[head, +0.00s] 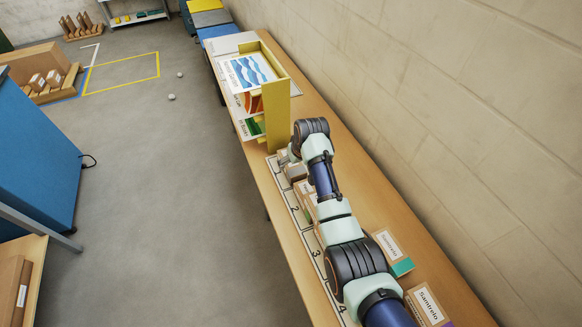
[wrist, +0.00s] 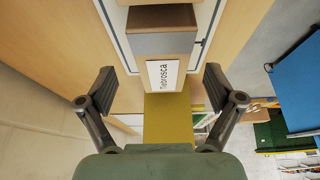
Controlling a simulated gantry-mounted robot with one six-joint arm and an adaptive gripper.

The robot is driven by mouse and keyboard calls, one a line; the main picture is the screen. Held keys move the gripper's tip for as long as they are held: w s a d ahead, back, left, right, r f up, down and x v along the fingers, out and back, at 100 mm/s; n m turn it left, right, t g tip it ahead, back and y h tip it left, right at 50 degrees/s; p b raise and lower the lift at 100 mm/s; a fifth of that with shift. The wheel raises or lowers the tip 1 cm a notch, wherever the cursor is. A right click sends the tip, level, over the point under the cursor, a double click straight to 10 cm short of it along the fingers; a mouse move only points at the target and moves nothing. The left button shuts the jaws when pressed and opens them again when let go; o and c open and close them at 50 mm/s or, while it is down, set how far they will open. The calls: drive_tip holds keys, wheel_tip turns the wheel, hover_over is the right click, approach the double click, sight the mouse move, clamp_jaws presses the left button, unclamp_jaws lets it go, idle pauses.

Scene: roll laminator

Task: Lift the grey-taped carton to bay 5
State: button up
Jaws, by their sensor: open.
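A brown carton with a grey band of tape (wrist: 164,43) and a white label is centred in the wrist view. In the head view a small carton (head: 296,173), probably the same one, stands near the bay 1 end of the numbered strip, partly hidden by my arm. My gripper (wrist: 160,80) is open, its two fingers apart on either side of the carton's label in the picture. I see no contact with the carton. In the head view my gripper is mostly hidden behind my wrist. The white numbered strip (head: 299,222) shows numbers down to 4; bay 5 is not in view.
A yellow stand (head: 276,108) with pictures rises on the bench just beyond my wrist. Another carton shows partly beside my arm. A teal-banded carton (head: 391,250) and a purple-banded carton (head: 429,305) stand to its right. The wall runs along the bench's right side.

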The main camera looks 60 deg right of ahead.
drive_tip(key=b+x, duration=0.2)
drive_tip(key=x, duration=0.3)
drive_tip(key=shift+w+a, duration=0.1)
drive_tip(key=shift+w, duration=0.1)
drive_tip(key=shift+r, duration=0.15)
drive_tip(key=c, duration=1.5)
